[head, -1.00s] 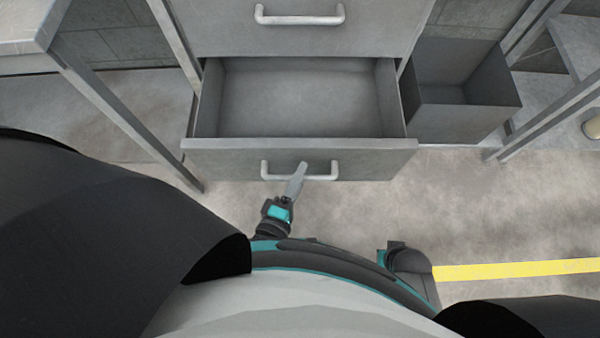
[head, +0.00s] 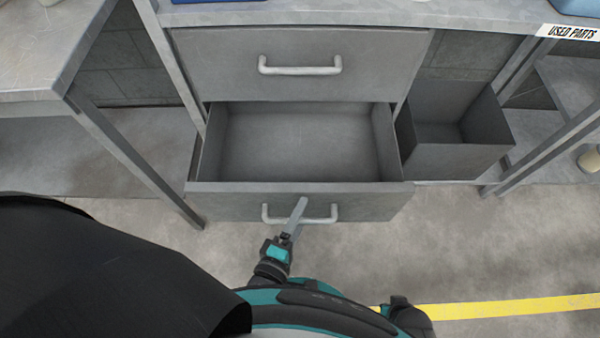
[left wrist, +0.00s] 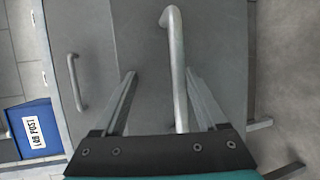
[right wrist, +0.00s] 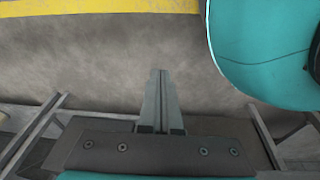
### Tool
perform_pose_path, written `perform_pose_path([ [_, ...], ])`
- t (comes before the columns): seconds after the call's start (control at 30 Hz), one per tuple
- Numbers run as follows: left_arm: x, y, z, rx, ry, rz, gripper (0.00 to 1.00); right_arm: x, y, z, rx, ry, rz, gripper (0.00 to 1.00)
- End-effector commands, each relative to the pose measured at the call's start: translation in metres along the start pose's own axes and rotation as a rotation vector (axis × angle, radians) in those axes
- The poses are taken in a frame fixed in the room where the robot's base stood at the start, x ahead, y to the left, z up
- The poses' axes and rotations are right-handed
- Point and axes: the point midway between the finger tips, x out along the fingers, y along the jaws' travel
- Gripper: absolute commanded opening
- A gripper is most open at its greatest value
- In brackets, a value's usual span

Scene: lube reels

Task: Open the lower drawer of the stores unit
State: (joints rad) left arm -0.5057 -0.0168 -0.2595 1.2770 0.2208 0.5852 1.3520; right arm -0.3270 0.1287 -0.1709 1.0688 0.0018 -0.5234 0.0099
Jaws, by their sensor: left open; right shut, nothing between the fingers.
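The stores unit has a closed upper drawer (head: 240,65) and a lower drawer (head: 350,203) that stands well out, its empty inside showing. The lower drawer's pale bar handle (head: 325,213) is on its front. My left gripper (head: 299,208) is in front of this handle. In the left wrist view the handle (left wrist: 179,85) passes between the spread fingers of the left gripper (left wrist: 160,78), which is open; I cannot tell whether a finger touches it. My right gripper (right wrist: 160,74) shows only in the right wrist view, shut and empty above the floor.
An open grey bin (head: 455,155) is right of the drawers. A bench (head: 45,65) with a slanting leg stands at the left. A blue box (left wrist: 35,128) with a label shows in the left wrist view. Floor with a yellow line (head: 500,308) is clear in front.

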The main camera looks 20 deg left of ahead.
Motion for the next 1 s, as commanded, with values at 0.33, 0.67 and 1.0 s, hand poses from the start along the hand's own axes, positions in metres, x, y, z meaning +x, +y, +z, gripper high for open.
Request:
perform_pose_path([
  [0.33,0.001,0.046,0.002,0.002,0.004,0.052,0.56,0.003,0.015,0.033,-0.004,-0.008,0.017,0.0],
  [0.67,-0.007,0.08,0.007,0.003,0.001,0.054,0.56,-0.007,0.023,0.065,-0.006,-0.019,0.025,0.0],
  [1.0,-0.025,0.145,0.012,0.0,0.003,0.044,0.5,-0.047,-0.007,0.086,-0.01,-0.07,-0.017,0.0],
])
